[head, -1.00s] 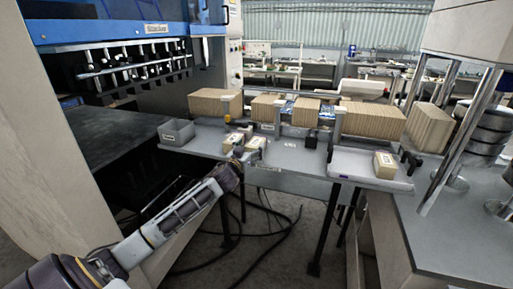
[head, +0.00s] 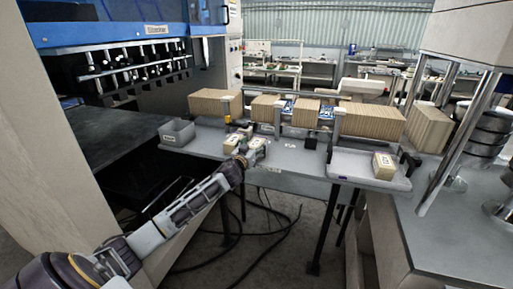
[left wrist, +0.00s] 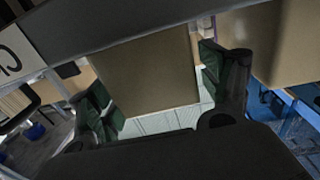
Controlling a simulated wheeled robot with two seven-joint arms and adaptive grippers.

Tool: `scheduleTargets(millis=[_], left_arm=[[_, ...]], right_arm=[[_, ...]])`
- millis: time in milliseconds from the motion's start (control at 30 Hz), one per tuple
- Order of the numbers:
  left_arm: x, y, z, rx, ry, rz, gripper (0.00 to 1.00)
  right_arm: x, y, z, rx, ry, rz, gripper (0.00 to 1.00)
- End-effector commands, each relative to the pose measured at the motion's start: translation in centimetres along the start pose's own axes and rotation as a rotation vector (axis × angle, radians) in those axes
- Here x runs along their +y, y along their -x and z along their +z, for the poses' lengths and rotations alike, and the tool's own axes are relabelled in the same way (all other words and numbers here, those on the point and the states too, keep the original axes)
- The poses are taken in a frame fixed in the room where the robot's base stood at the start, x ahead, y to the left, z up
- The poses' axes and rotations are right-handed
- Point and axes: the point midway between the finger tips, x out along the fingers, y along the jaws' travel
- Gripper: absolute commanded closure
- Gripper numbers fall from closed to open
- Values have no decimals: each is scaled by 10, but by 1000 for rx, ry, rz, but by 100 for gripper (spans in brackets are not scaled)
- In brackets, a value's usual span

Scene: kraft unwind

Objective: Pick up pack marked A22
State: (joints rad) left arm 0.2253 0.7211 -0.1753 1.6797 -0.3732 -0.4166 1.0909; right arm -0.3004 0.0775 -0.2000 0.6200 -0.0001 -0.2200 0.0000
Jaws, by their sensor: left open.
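Several small tan packs (head: 246,131) with pale labels sit on the grey table by the small bin; the lettering is too small to read, so I cannot tell which is A22. My left gripper (head: 245,160) is at the table's front edge, against the nearest packs and partly hiding them. In the left wrist view, the left gripper (left wrist: 165,100) is open, with a plain tan pack (left wrist: 148,65) between its green-padded fingers. I cannot tell whether the fingers touch it. My right gripper is not in view.
A grey bin (head: 177,133) stands at the table's left end. A pale tray (head: 350,166) at the right holds one labelled pack (head: 383,166). Rows of brown cartons (head: 372,121) stand behind. The table between the near packs and tray is mostly clear.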

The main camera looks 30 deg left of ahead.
Motion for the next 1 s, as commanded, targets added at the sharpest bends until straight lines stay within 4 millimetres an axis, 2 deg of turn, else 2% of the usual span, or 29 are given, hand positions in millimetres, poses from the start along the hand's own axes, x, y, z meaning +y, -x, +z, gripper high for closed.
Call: scheduleTargets(millis=[200, 733, 1000], left_arm=[[0, -10, 0, 0, 2, 0, 21], [0, -12, 0, -1, 1, 0, 21], [0, -12, 0, -1, 1, 0, 55]], right_arm=[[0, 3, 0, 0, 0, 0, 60], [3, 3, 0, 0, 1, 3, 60], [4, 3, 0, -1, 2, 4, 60]])
